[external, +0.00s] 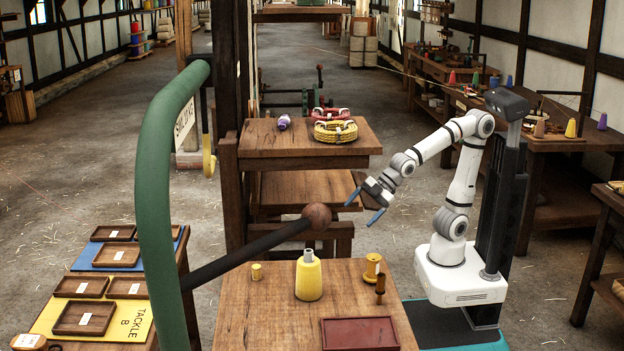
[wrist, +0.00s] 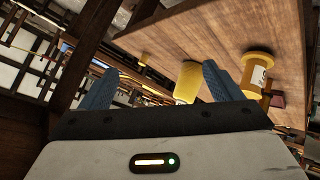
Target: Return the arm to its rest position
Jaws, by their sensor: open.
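My gripper (external: 364,206) is open and empty in the external view, in the air beyond the far edge of the near wooden table. My white arm reaches left from its base at the right of that table, bent at the elbow. In the wrist view my two blue fingers (wrist: 160,88) stand apart with nothing held between them.
The near table (external: 262,310) also holds yellow spools (external: 372,267) and a red tray (external: 360,334). A dark lever with a round knob (external: 317,216) juts up close left of my gripper. A bench (external: 290,150) with rope coils (external: 335,131) stands behind. A green curved pipe (external: 151,200) stands left.

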